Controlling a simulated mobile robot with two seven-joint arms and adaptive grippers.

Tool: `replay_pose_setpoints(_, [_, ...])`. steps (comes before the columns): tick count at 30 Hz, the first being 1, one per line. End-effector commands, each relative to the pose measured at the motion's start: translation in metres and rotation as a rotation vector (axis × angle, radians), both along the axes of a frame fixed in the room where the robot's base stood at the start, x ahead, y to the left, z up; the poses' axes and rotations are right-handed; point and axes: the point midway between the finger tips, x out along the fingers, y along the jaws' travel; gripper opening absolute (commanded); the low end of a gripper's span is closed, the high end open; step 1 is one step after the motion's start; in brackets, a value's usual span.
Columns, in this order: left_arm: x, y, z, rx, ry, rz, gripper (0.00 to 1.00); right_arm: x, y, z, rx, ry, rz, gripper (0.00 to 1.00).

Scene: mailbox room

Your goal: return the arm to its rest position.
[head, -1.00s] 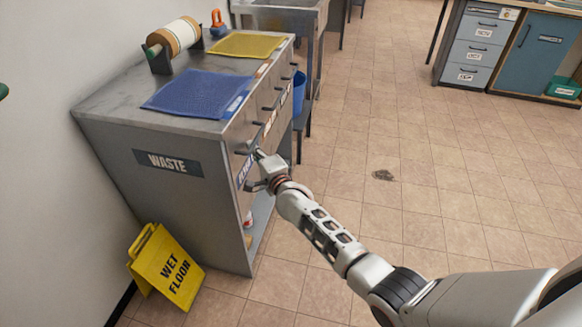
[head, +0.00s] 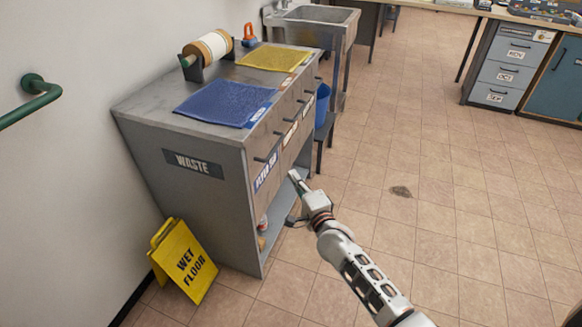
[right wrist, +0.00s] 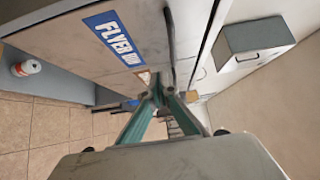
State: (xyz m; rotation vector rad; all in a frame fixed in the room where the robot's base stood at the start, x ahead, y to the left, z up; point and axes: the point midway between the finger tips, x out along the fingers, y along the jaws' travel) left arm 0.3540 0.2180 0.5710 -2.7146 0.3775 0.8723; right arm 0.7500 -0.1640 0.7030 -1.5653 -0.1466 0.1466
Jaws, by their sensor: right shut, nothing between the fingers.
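My right gripper (head: 292,175) is at the end of my right arm, in front of the drawer side of the grey cabinet (head: 215,215) in the head view. It is shut and empty. In the right wrist view its fingers (right wrist: 160,93) come together close to a drawer front with a blue label (right wrist: 112,42) that begins with "FLYER". A dark bar handle (right wrist: 170,45) is just beyond the fingertips. I cannot tell whether they touch it. My left gripper is not in view.
A yellow wet floor sign (head: 184,262) stands at the cabinet's near left end. A green rail (head: 35,105) is on the left wall. A blue bin (head: 322,105) is beyond the cabinet. The tiled floor (head: 430,230) to the right is open.

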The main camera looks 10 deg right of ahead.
Motion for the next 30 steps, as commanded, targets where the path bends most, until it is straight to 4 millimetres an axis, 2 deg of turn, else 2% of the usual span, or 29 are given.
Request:
replay_pose_setpoints(5, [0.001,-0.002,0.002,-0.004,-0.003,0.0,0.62,-0.004,-0.001,-0.002,-0.006,0.002,0.001,0.0])
replay_pose_setpoints(7, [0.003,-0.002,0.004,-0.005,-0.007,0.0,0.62,-0.011,0.0,-0.005,-0.04,0.007,0.006,0.0])
replay_pose_setpoints(11, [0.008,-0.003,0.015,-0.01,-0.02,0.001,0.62,-0.047,0.0,-0.02,-0.206,0.024,0.033,0.0])
replay_pose_setpoints(17, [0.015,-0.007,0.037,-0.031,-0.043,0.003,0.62,-0.143,-0.002,-0.053,-0.643,0.062,0.128,0.0])
replay_pose_setpoints(21, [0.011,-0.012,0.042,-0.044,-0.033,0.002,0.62,-0.215,-0.008,-0.071,-0.955,0.084,0.222,0.0])
replay_pose_setpoints(27, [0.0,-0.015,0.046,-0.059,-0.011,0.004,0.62,-0.317,-0.022,-0.082,-1.372,0.103,0.389,0.0])
replay_pose_setpoints(30, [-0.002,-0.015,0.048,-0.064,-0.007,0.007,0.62,-0.355,-0.029,-0.082,-1.529,0.102,0.467,0.0])
